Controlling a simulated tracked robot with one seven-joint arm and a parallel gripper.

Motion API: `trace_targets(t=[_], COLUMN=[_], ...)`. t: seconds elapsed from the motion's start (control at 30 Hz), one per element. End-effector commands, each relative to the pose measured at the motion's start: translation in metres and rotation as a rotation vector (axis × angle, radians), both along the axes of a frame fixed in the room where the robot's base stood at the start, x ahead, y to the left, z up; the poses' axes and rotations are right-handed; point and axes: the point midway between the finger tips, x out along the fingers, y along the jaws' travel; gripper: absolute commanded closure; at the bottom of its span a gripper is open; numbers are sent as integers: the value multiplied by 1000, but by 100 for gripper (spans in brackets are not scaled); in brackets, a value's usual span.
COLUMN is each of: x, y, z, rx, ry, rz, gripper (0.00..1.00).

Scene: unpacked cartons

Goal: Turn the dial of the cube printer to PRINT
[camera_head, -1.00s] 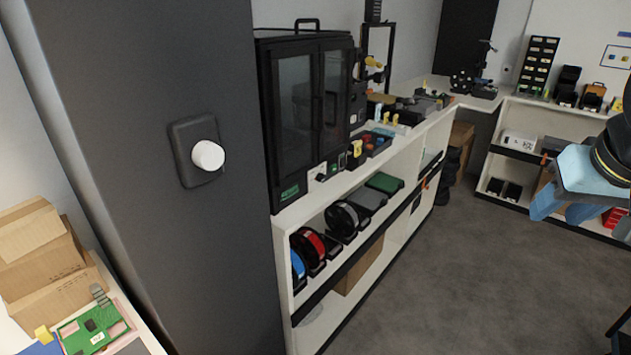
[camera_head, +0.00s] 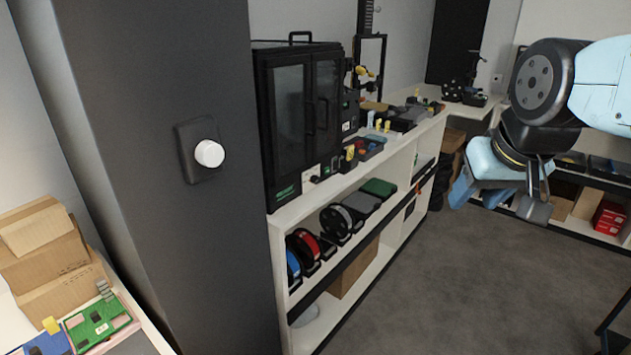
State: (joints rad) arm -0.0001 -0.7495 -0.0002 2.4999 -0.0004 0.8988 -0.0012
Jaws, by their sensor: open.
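A black enclosed machine with two glass doors (camera_head: 292,120) stands on the white shelf unit left of centre; it looks like a 3D printer, but I cannot tell if it is the cube printer. A small pale control (camera_head: 313,175) shows low on its front side, too small to read. A round white knob (camera_head: 209,153) sits on a dark plate on the grey pillar; no PRINT label is legible. My gripper (camera_head: 499,200) hangs in the air at the right, open and empty, pointing down, far from the machine and knob. Its fingers are partly hidden by the wrist.
The shelf unit (camera_head: 279,262) holds filament spools (camera_head: 336,222) below and small parts on top. The grey pillar (camera_head: 160,240) fills the left foreground. Cartons (camera_head: 45,262) and a green board (camera_head: 98,322) lie at lower left. The grey floor (camera_head: 440,290) is clear.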

Motion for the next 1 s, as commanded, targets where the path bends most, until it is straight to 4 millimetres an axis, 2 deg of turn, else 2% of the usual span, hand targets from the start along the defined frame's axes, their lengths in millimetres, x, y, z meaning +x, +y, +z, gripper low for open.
trace_targets(t=[0.13, 0.23, 0.63, 0.8, 1.0], x=[16, 43, 194, 252, 310], y=[-3, -19, -38, -35, -23], z=[0, 0, -14, -27, -48], rx=[-23, -71, -422, -596, -812], ry=[-21, -64, -314, -419, -542], rz=[34, 97, 491, 669, 883], gripper=[44, 44, 44, 44, 44])
